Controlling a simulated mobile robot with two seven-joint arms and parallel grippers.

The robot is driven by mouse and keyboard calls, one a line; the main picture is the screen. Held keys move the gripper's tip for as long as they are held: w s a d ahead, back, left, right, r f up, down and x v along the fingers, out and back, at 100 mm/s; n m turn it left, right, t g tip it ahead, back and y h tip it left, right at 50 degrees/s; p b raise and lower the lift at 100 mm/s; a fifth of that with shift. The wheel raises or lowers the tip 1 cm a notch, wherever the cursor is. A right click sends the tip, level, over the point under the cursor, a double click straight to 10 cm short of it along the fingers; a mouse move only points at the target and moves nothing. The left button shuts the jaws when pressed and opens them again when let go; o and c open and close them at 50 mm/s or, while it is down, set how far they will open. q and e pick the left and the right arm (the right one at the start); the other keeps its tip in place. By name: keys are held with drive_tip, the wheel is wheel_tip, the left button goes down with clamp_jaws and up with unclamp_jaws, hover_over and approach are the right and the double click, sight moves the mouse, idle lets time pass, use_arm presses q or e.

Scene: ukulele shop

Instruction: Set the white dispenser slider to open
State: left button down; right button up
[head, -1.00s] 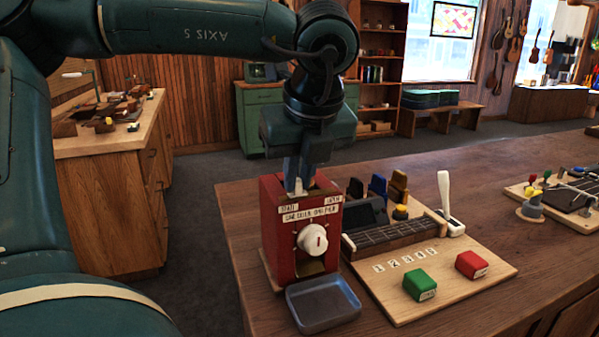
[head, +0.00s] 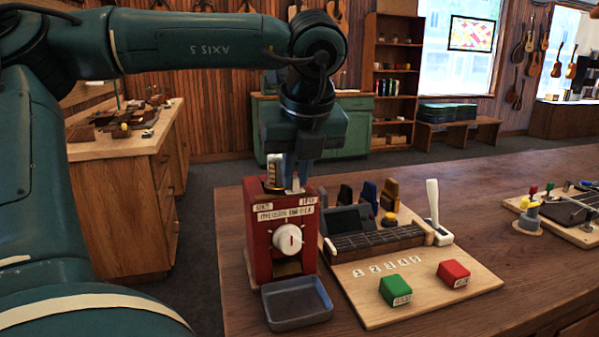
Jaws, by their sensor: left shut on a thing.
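The red dispenser (head: 257,232) stands upright near the left end of the wooden table, with a white round knob (head: 288,240) and a printed label on its front. Two small labels sit along its top edge; their words are too blurred to read surely. My left gripper (head: 293,181) points down at the dispenser's top. It is shut on a small pale piece there, which looks like the white slider (head: 295,187); the fingers hide most of it. A pale upright piece (head: 274,170) stands just left of the fingers. My right gripper is out of view.
A blue-grey tray (head: 299,300) lies in front of the dispenser. To its right, a wooden board (head: 360,300) carries a fretboard, a green block (head: 395,290), a red block (head: 453,273) and a white lever (head: 433,207). The table's right front is clear.

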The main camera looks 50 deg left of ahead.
use_arm(q)
drive_tip(key=shift+w+r, duration=0.15)
drive_tip(key=c, duration=1.5)
unclamp_jaws()
drive_tip(key=shift+w+d, duration=0.1)
drive_tip(key=shift+d, duration=0.05)
drive_tip(key=shift+o, duration=0.2)
drive_tip(key=v, duration=1.3)
